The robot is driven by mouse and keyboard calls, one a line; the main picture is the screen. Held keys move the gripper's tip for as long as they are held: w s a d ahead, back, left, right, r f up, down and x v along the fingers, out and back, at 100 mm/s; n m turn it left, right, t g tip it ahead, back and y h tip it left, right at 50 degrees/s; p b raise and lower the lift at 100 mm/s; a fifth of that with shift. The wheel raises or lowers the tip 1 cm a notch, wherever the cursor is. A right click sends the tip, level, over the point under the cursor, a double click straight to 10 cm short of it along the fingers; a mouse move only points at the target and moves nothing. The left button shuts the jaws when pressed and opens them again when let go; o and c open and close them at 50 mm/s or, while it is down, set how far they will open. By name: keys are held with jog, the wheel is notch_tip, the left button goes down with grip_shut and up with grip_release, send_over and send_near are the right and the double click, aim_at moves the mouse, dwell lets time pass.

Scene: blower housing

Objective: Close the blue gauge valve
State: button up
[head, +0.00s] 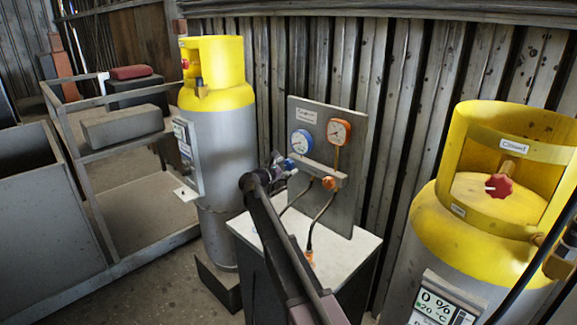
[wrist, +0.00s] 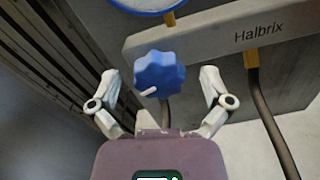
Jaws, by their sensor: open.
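The blue gauge valve is a lobed blue knob (wrist: 159,72) with a white mark at its lower left in the wrist view. In the head view the blue knob (head: 289,164) sits at the left end of the grey manifold (head: 318,172), partly hidden by my gripper. My gripper (wrist: 160,76) is open, with one finger on each side of the knob and a visible gap to each. In the head view my gripper (head: 279,168) is right at the knob. The blue-rimmed gauge (head: 302,142) is above the valve; its rim (wrist: 145,5) shows in the wrist view.
An orange-red gauge (head: 339,131) and an orange knob (head: 329,184) are on the right of the panel (head: 350,205). Hoses (wrist: 268,125) hang from the manifold. A yellow-topped cylinder (head: 218,130) stands left, another (head: 440,225) right. A metal cart (head: 110,150) is further left.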

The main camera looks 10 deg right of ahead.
jog(key=shift+w+d, duration=0.2)
jog(key=shift+d, duration=0.05)
jog(key=c, duration=1.1)
jog(key=shift+c, duration=0.2)
